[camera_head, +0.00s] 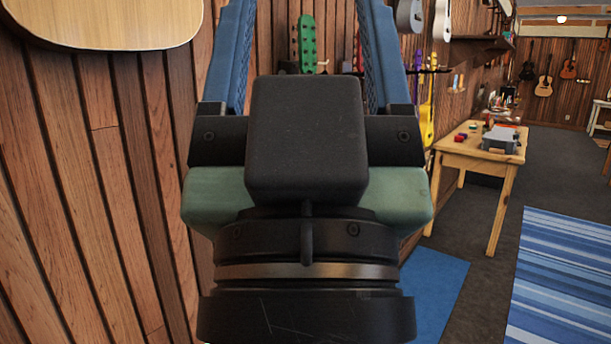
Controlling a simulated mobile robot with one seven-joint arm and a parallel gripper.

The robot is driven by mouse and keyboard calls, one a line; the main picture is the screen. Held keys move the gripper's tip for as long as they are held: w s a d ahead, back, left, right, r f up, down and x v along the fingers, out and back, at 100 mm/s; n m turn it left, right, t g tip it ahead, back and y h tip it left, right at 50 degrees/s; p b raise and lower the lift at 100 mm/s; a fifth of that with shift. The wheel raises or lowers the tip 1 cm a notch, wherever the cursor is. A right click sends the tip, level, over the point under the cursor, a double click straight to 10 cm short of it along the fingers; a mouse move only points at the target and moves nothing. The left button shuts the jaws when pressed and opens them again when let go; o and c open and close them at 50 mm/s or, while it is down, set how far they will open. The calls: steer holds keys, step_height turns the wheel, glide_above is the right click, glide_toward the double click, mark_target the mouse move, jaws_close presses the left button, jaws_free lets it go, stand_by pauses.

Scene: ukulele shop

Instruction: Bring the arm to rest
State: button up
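My gripper (306,12) fills the middle of the view, seen from behind its dark wrist and black housing. Its two blue fingers stand wide apart and run up to the top edge of the picture, where the tips are cut off or nearly so. Nothing shows held between the fingers; wood wall and a green instrument-like shape (307,44) show through the gap, farther back. The lower part of my arm is out of view.
A wood-plank wall (95,180) runs close along the left. A pale wooden instrument body (110,22) hangs at upper left. A wooden table (470,152) with small items stands at right. A blue striped rug (570,275) lies on the open grey floor. Guitars (544,80) hang on the far wall.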

step_height(320, 180, up, 14)
steer(key=p, duration=1.1)
steer(key=shift+f, duration=0.2)
steer(key=shift+f, duration=0.15)
